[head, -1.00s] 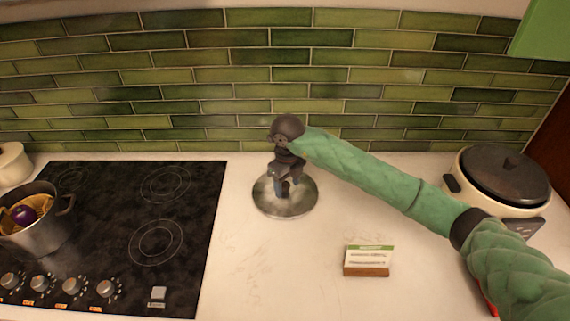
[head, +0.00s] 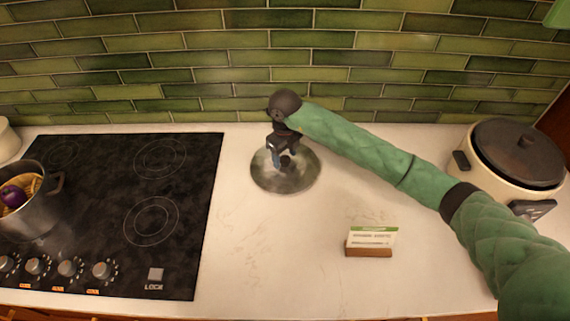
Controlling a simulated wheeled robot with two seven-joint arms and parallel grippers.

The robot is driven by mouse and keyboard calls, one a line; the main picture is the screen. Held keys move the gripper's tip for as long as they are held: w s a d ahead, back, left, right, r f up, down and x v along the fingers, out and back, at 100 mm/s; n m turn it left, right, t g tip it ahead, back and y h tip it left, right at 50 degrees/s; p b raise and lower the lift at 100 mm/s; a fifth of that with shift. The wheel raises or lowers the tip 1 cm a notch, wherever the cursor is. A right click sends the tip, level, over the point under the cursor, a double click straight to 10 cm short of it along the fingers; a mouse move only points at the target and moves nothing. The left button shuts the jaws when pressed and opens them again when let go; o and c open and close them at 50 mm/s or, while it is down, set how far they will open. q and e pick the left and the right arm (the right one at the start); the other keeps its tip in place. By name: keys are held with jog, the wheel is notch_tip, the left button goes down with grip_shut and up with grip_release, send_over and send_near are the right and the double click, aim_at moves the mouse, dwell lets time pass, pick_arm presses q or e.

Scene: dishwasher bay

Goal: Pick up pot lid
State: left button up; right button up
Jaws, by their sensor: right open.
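The pot lid (head: 299,180) is a round, grey, shiny disc with a dark knob, lying flat on the white counter right of the cooktop. My right gripper (head: 283,162) points down over the middle of the lid, at its knob. Its jaws are open, and they and the wrist partly hide the lid's centre. I cannot tell whether the fingers touch the knob. My left gripper is not in view.
A black cooktop (head: 110,210) is at left, with a pot (head: 38,215) holding food on it. A slow cooker (head: 470,160) stands at right. A small card on a wooden stand (head: 369,252) is in front. A green tiled wall (head: 210,60) closes the back. The counter (head: 260,260) in front of the lid is clear.

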jog(key=shift+f, duration=0.9)
grip_shut()
jog(key=shift+r, duration=0.1)
